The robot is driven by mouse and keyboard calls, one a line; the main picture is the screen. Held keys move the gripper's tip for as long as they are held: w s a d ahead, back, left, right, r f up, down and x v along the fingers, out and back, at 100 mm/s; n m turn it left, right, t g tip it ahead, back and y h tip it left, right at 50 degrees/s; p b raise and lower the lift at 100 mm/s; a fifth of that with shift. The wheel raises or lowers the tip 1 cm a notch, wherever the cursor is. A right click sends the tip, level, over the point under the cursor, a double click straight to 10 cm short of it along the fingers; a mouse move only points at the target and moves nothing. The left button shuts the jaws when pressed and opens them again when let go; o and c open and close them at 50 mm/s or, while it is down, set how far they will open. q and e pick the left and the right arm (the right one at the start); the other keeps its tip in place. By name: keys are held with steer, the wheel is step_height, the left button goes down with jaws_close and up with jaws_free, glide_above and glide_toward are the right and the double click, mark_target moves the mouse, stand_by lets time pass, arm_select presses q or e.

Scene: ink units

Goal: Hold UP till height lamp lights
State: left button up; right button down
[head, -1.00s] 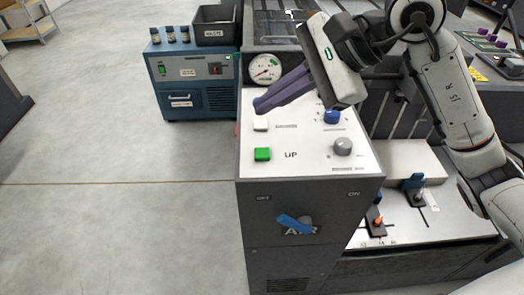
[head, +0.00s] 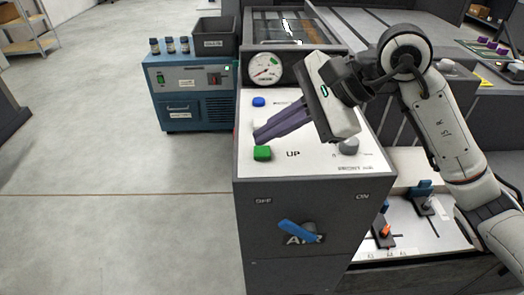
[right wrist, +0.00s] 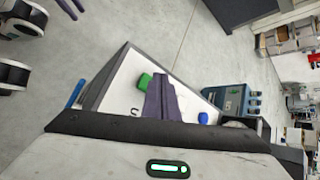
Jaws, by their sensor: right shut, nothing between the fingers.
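The green UP button (head: 262,153) sits on the white sloped panel (head: 315,159) of a dark cabinet, with "UP" printed beside it. It also shows in the right wrist view (right wrist: 144,81), beside my fingertips. My right gripper (head: 257,135) is shut and empty, its purple fingers pointing left just above the button in the head view. Touching or apart, I cannot tell. The fingers largely hide a white button behind them. I cannot make out which part is the height lamp. Dark prongs at the top of the right wrist view look like my left gripper (right wrist: 71,8), cut off by the edge.
A blue button (head: 259,101) and a grey knob (head: 348,146) share the panel, with a round gauge (head: 265,69) behind it. A blue switch handle (head: 297,230) is on the cabinet front. A blue unit (head: 190,95) stands behind left.

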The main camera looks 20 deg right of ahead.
arm_select(q)
steer(key=shift+w+r, duration=0.15)
steer(key=shift+w, duration=0.15)
stand_by(0.6)
steer(key=shift+s+f, duration=0.25)
steer(key=shift+s, duration=0.1)
stand_by(0.4)
arm_select(e)
steer(key=shift+f+b, duration=0.5)
steer(key=shift+b, duration=0.15)
arm_select(q)
steer(key=shift+f, duration=0.55)
steer(key=shift+w+r, duration=0.15)
steer(key=shift+w, duration=0.1)
arm_select(e)
steer(key=shift+r, duration=0.1)
arm_select(q)
steer(key=shift+w, duration=0.1)
arm_select(e)
steer(key=shift+f, duration=0.2)
